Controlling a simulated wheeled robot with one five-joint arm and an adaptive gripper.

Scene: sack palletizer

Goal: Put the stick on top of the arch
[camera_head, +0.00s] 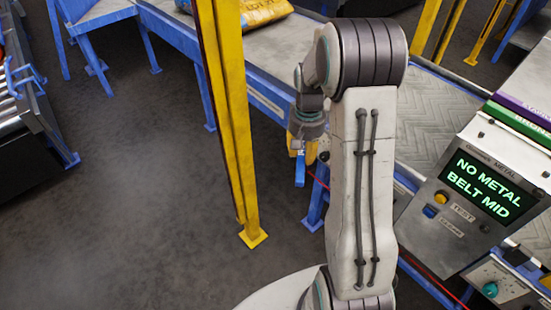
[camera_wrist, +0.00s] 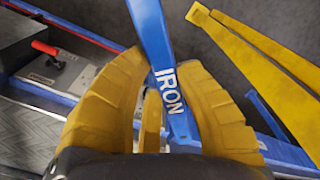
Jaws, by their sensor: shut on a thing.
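My gripper (camera_head: 301,149) hangs left of my upper arm and is shut on the blue stick (camera_head: 299,170). In the wrist view the blue stick (camera_wrist: 153,38), lettered IRON, runs between the yellow fingers of my gripper (camera_wrist: 160,75). Part of it is hidden by the fingers. The stick is over the floor side of the conveyor, apart from the arch. The grey arch (camera_head: 526,85) of the metal detector is at the right edge, partly cut off. A purple strip and a green strip (camera_head: 518,117) with lettering lie along its top edge.
The detector panel (camera_head: 490,190) reads "NO METAL BELT MID". The conveyor belt (camera_head: 435,115) runs behind my arm, with a yellow sack (camera_head: 250,12) farther up. A yellow post (camera_head: 231,120) stands close left of my gripper. Open floor (camera_head: 130,200) lies left.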

